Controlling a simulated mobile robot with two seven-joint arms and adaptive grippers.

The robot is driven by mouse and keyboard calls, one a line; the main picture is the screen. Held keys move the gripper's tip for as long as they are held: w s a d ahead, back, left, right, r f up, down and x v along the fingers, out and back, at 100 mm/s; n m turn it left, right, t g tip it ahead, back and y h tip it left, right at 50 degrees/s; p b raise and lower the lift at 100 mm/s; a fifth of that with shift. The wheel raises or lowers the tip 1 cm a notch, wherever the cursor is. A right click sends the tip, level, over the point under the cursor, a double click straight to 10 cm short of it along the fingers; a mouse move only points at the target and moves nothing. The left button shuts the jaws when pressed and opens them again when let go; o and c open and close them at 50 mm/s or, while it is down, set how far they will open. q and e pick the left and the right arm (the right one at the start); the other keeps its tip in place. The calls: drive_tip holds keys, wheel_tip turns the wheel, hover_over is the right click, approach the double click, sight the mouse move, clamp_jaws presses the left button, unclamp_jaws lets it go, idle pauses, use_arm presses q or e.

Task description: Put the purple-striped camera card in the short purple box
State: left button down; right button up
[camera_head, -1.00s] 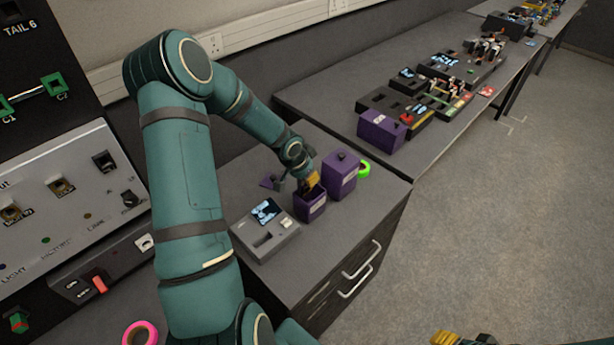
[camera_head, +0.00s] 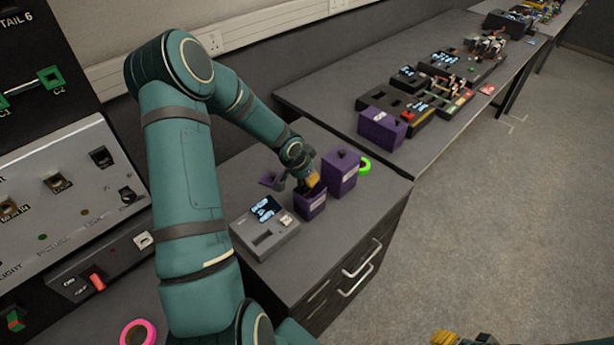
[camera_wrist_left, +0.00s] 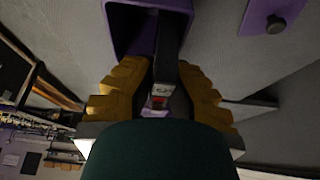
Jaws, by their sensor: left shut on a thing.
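The short purple box (camera_head: 311,204) stands open on the near bench, beside the grey device. My left gripper (camera_head: 313,180) is over its mouth, pointing down. In the left wrist view, the yellow fingers (camera_wrist_left: 160,85) are shut on a narrow dark card (camera_wrist_left: 165,55) with a pale label and a small red patch. The card's far end reaches into the opening of the purple box (camera_wrist_left: 118,30); I cannot tell whether it touches the bottom. My right gripper (camera_head: 460,338) shows only partly at the bottom edge.
A taller purple box (camera_head: 339,173) stands close on the right, with a green tape ring (camera_head: 364,165) behind it. A purple lid-like piece (camera_head: 271,180) lies on the left. The grey device (camera_head: 265,229) is in front. Another purple box (camera_head: 381,130) stands on the far bench.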

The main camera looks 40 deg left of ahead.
use_arm(q)
drive_tip(key=shift+f+b, duration=0.7)
drive_tip(key=shift+f, duration=0.15)
drive_tip(key=c, duration=1.1)
unclamp_jaws()
drive_tip(key=shift+c, duration=1)
